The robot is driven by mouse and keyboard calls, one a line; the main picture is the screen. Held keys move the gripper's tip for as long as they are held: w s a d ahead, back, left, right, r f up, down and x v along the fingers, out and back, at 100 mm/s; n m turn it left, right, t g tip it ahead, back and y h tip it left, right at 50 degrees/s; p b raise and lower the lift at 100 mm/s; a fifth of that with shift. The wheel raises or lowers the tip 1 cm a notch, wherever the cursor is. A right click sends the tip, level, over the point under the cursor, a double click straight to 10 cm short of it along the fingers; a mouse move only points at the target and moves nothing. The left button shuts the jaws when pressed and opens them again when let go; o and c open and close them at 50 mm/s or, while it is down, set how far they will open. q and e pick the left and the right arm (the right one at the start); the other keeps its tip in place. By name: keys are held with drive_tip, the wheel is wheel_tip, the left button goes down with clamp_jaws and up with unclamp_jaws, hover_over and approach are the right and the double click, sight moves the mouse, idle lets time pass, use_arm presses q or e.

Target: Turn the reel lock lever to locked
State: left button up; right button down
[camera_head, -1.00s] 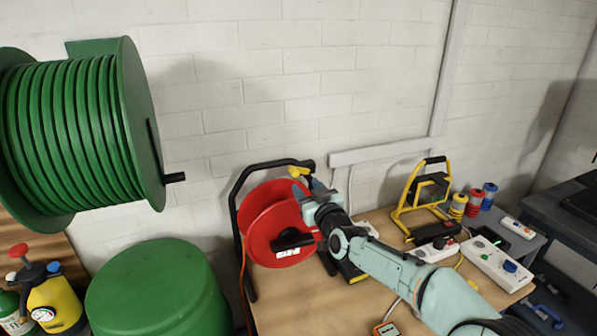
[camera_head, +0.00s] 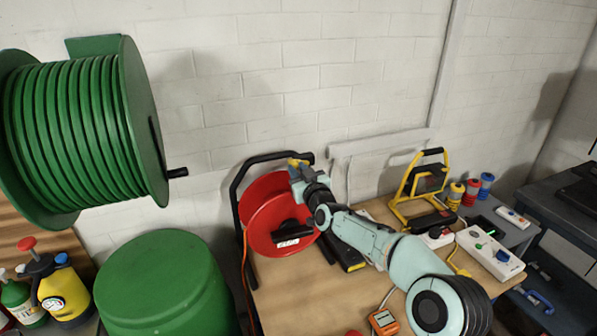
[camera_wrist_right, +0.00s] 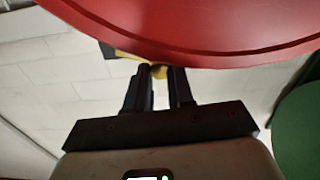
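The red cable reel (camera_head: 262,205) stands in a black tube frame at the back left of the wooden bench. The yellow lever (camera_head: 296,161) is at the reel's upper right, by the top of the frame. My right gripper (camera_head: 298,170) is right at it and partly covers it. In the right wrist view, the two dark fingers (camera_wrist_right: 160,78) stand a narrow gap apart, with the yellow lever (camera_wrist_right: 158,71) showing at and between their tips. Whether they press on it is unclear. The red reel rim (camera_wrist_right: 200,45) crosses above the fingers. My left gripper is not in view.
A large green hose reel (camera_head: 85,130) hangs at the left above a green barrel (camera_head: 165,285). A yellow work light (camera_head: 420,190) and a white power strip (camera_head: 490,255) stand right of my arm. An orange meter (camera_head: 384,321) lies at the bench front.

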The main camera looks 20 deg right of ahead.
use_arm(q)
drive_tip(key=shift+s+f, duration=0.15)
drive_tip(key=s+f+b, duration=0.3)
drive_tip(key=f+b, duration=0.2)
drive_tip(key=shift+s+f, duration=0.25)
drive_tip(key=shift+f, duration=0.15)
use_arm(e)
drive_tip(key=shift+s+d+r+m, duration=0.1)
drive_tip(key=shift+d+r+m, duration=0.6)
drive_tip(key=shift+m, duration=1.65)
drive_tip(key=shift+d+r+m, duration=0.45)
drive_tip(key=shift+d+m, duration=0.4)
drive_tip(key=shift+m, duration=1.45)
drive_tip(key=shift+s+d+r+m, duration=0.1)
drive_tip(key=shift+d+r+m, duration=0.6)
drive_tip(key=shift+m, duration=1.65)
drive_tip(key=shift+d+f, duration=0.1)
drive_tip(key=c, duration=1)
unclamp_jaws()
drive_tip(key=shift+w, duration=0.1)
drive_tip(key=shift+f, duration=0.1)
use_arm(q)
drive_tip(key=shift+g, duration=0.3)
